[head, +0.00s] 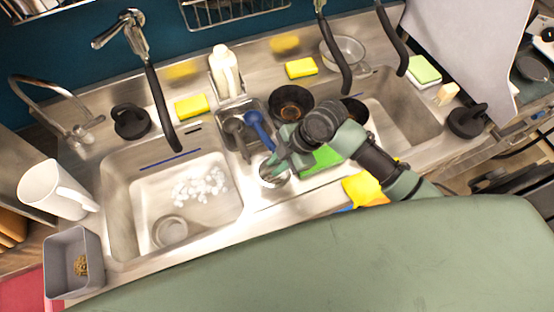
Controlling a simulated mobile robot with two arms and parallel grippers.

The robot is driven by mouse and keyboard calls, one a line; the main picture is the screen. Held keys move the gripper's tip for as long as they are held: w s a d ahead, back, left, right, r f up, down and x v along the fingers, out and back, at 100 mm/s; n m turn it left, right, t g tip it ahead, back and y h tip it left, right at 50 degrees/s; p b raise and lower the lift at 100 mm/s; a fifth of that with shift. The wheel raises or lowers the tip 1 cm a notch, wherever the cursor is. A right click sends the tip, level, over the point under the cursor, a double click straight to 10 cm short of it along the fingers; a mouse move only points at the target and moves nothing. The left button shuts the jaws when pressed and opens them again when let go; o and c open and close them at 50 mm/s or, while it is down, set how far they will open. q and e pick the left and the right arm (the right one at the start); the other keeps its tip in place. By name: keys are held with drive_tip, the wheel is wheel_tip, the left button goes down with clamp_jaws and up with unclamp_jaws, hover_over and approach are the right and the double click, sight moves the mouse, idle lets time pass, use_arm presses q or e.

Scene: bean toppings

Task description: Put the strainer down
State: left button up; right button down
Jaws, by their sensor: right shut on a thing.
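My right gripper (279,164) reaches in from the right and is shut on the strainer (271,177), a small round metal piece at the counter strip between the two sink basins. My fingers and wrist cover part of the strainer. I cannot tell whether the strainer touches the counter or hangs just above it. My left gripper is not in view.
The left basin (150,197) holds white pieces and a round metal item. A grey caddy (231,151) with utensils, dark bowls (291,103) and a green cloth or board (322,158) crowd the middle. A grey container (62,238) and white pitcher (50,190) stand left.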

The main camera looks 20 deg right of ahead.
drive_tip(key=shift+a+f, duration=0.15)
drive_tip(key=shift+f, duration=0.05)
drive_tip(key=c, duration=1.3)
unclamp_jaws()
drive_tip(key=shift+c, duration=0.2)
drive_tip(key=b+v, duration=0.3)
drive_tip(key=v, duration=0.9)
drive_tip(key=shift+r+b, duration=0.2)
drive_tip(key=shift+b, duration=0.1)
